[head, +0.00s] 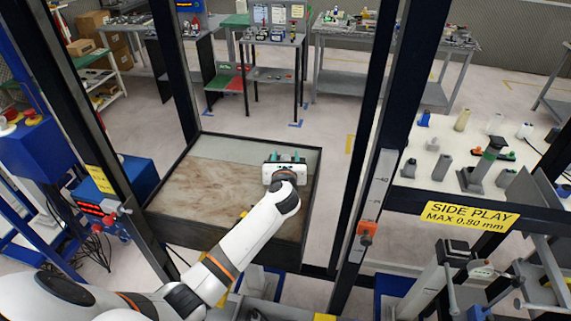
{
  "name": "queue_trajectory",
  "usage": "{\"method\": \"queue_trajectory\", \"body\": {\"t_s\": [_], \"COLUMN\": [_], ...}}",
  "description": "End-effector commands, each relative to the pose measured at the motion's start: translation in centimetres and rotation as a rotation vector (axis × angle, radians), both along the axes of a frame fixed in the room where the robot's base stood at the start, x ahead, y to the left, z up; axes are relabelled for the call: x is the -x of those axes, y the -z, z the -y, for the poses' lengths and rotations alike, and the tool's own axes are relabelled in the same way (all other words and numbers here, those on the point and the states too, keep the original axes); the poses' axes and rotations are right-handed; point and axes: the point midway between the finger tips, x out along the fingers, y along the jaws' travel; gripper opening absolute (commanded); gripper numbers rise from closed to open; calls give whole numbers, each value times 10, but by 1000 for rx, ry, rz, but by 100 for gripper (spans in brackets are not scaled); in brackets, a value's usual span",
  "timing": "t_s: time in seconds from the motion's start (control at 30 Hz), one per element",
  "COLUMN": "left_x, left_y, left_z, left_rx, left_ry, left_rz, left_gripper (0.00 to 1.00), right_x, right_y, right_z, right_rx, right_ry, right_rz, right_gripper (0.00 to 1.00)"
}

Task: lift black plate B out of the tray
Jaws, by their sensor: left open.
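A shallow tray with dark walls (180,228) sits between dark upright posts. Its inside shows a brown mottled surface (215,185) and a pale grey strip (235,150) along the far side. My left arm reaches in from the lower left. My left gripper (287,158) is over the tray's far right part, open, with teal fingertips apart and nothing visibly held. I cannot make out black plate B; the gripper and wrist hide part of the tray. I cannot tell the gripper's height above the surface. My right gripper is not in view.
Dark posts (377,120) stand on both sides of the tray. At right, a white bench (430,180) holds several small parts, behind a yellow "SIDE PLAY" sign (468,215). A blue box with a red display (95,205) stands left. Grey workbenches (345,75) are farther back.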

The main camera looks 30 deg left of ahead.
Motion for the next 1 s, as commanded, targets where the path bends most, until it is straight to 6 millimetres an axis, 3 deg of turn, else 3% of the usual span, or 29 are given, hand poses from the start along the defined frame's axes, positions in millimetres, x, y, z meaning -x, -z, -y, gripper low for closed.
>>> {"method": "queue_trajectory", "body": {"t_s": [0.2,0.5,1.0], "left_x": [0,0,-1], "left_y": [1,1,-8], "left_z": [0,0,-1], "left_rx": [0,0,-2], "left_ry": [0,0,0], "left_rz": [0,-1,9], "left_gripper": [48,0,0], "right_x": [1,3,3], "right_y": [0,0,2], "right_z": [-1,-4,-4], "right_rx": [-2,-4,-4], "right_ry": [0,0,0], "right_rz": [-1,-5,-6], "right_gripper": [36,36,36]}}
